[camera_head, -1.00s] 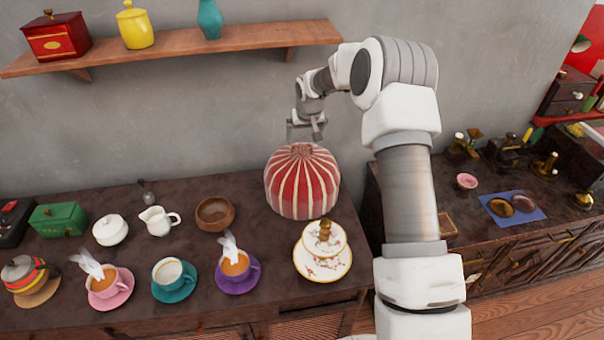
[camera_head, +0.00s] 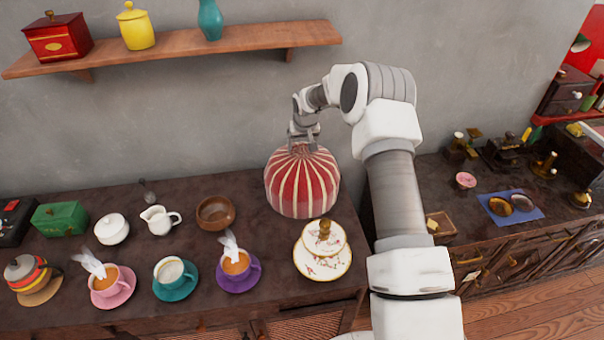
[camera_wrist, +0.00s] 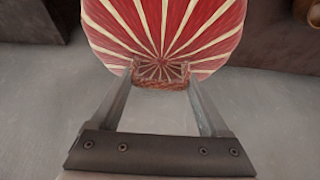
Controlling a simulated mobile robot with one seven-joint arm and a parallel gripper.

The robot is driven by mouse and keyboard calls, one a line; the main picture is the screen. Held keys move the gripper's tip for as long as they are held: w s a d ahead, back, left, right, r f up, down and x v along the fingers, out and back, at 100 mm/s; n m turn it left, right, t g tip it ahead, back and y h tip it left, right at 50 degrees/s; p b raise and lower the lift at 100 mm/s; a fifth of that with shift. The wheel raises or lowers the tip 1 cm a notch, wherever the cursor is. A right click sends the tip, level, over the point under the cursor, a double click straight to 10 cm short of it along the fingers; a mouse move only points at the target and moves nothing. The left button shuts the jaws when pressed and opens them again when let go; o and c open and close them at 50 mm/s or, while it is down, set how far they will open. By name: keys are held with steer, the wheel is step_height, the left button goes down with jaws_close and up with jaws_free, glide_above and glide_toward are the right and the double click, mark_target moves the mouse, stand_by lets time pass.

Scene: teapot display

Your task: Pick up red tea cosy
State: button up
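The red tea cosy (camera_head: 302,185), domed with cream stripes, stands on the dark cabinet top near the wall. My gripper (camera_head: 303,143) is at the top of the cosy and points down. In the wrist view the two fingers of my gripper (camera_wrist: 162,88) are spread apart. The cosy's gathered top (camera_wrist: 160,73) shows between the fingertips, and its striped side (camera_wrist: 165,30) fills the upper middle. I cannot tell whether the fingers touch the cloth. Whatever is under the cosy is hidden.
Several cups on saucers line the front. A wooden shelf (camera_head: 180,48) is on the wall at upper left.

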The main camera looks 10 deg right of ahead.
jaws_close()
